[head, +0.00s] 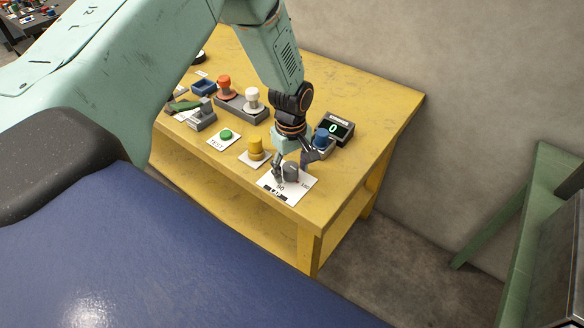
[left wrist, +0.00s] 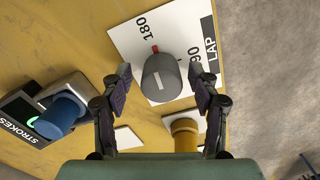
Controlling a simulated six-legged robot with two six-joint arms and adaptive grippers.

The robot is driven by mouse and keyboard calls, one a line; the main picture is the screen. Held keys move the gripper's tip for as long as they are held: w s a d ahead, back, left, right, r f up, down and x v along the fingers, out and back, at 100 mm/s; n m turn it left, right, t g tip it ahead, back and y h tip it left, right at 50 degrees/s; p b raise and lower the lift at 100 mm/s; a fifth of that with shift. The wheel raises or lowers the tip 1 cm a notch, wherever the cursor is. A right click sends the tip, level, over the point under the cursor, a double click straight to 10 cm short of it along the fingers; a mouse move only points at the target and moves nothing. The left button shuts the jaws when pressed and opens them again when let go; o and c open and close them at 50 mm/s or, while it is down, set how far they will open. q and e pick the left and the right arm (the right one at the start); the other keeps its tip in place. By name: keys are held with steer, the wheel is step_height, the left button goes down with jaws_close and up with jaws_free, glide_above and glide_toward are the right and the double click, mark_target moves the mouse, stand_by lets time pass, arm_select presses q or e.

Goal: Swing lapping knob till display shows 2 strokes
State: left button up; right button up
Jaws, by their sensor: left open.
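The lapping knob is a grey round knob (head: 291,171) on a white plate marked LAP, 90 and 180 (head: 272,187), near the table's front right corner. In the left wrist view the knob (left wrist: 163,84) has a white line on top and a red mark at its base on the side toward the 180 label. My left gripper (head: 291,167) is open; in the left wrist view its fingers stand either side of the knob, with gaps visible. The display (head: 335,128) shows a green 0; in the left wrist view it (left wrist: 22,121) is labelled STROKES. My right gripper is not in view.
A blue knob on a grey block (head: 322,139) stands between my gripper and the display. A yellow knob (head: 256,148) and green button (head: 226,134) sit left of the plate. White (head: 252,99) and orange (head: 224,84) knobs are farther back on the yellow table (head: 385,120).

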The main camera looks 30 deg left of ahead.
arm_select(q)
steer(key=shift+s+a, duration=0.15)
steer(key=shift+w+f, duration=0.1)
steer(key=shift+w, duration=0.1)
steer(key=c, duration=1.2)
